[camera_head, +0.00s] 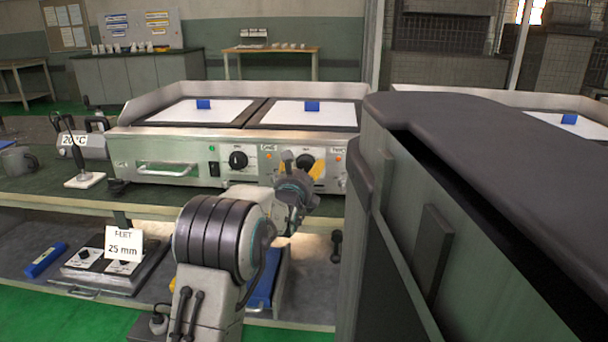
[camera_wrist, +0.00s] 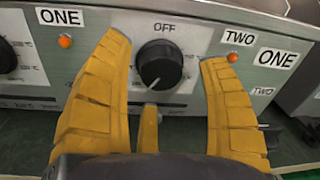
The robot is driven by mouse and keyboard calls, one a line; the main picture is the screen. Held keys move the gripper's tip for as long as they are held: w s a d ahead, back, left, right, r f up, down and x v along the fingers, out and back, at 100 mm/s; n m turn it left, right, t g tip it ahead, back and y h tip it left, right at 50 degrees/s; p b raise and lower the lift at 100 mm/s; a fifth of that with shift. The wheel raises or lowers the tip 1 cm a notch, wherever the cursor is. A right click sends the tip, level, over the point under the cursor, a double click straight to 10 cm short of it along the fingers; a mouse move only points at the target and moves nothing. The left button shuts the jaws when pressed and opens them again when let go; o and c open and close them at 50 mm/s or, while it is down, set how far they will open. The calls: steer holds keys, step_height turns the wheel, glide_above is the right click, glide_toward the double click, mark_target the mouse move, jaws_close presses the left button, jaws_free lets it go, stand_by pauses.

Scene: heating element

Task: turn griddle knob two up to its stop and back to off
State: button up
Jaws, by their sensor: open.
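Griddle knob two (camera_wrist: 159,66) is a round black knob on the steel front panel, with OFF printed above it. Its pale pointer mark is at the lower left, away from OFF. The label TWO (camera_wrist: 238,37) and an orange lamp (camera_wrist: 233,57) are to its right. My gripper (camera_wrist: 166,50) is open, with yellow fingers on the left and right of the knob and a shorter one below; gaps show at both sides. In the head view my gripper (camera_head: 301,164) is in front of the right knob and partly hides it. The griddle (camera_head: 245,140) stands on the bench.
Knob one (camera_head: 238,160) is to the left on the same panel, and it shows at the wrist view's left edge (camera_wrist: 6,56). A large dark cabinet (camera_head: 470,190) stands close on the right. A lower shelf holds a sign (camera_head: 123,245) and a blue item (camera_head: 46,260).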

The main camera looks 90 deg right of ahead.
steer(key=shift+x, duration=1.2)
steer(key=shift+c, duration=0.4)
steer(key=shift+r, duration=0.1)
steer(key=c, duration=1.1)
steer(key=shift+c, duration=0.2)
steer(key=shift+r+n, duration=0.1)
steer(key=shift+n, duration=0.2)
